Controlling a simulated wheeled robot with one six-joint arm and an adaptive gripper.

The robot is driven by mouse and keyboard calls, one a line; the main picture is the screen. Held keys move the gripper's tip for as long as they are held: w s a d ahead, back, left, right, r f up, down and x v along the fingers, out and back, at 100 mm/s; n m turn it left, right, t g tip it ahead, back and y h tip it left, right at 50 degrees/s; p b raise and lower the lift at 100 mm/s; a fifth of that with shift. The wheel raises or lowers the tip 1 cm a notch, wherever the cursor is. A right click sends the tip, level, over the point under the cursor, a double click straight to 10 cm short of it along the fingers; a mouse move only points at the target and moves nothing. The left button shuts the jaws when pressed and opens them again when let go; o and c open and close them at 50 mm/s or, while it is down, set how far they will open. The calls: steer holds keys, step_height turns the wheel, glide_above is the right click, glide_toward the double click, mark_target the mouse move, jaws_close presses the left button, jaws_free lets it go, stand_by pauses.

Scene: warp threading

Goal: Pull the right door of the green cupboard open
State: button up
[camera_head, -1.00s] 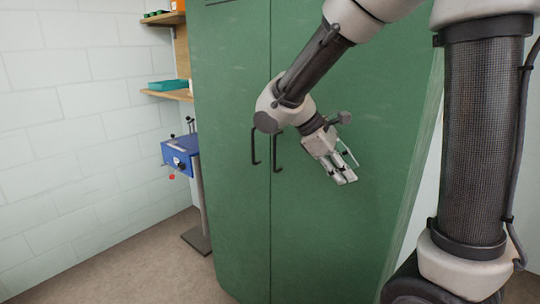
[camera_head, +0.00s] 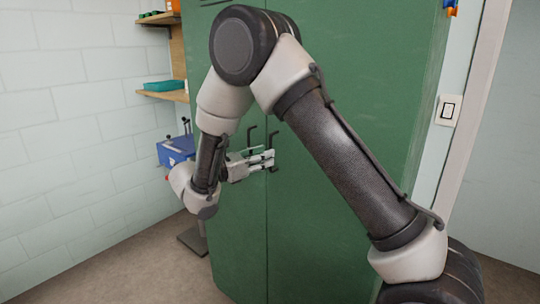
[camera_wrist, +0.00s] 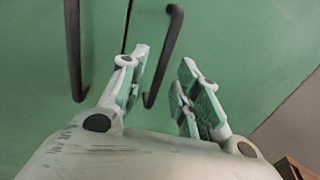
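The green cupboard (camera_head: 330,235) has two shut doors with a dark upright seam. Each door has a black bar handle beside the seam. The right door (camera_head: 350,75) carries the right handle (camera_head: 269,141); the left handle (camera_head: 250,136) is partly hidden by my gripper. My gripper (camera_head: 272,159) is level with the handles, its fingertips at the right handle. In the wrist view my gripper (camera_wrist: 165,70) is open, with one black handle (camera_wrist: 165,50) showing between its fingers, nearer the picture-left finger. I cannot tell whether they touch. The other handle (camera_wrist: 74,50) is outside the fingers.
A blue box-like device (camera_head: 175,150) on a stand is left of the cupboard. Wooden shelves (camera_head: 165,95) hold a teal tray (camera_head: 160,86) there. A light switch (camera_head: 448,109) is on the wall at right. Floor in front is clear.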

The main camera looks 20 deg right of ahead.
mark_target(270, 168)
steer(key=shift+x, duration=1.7)
jaws_close()
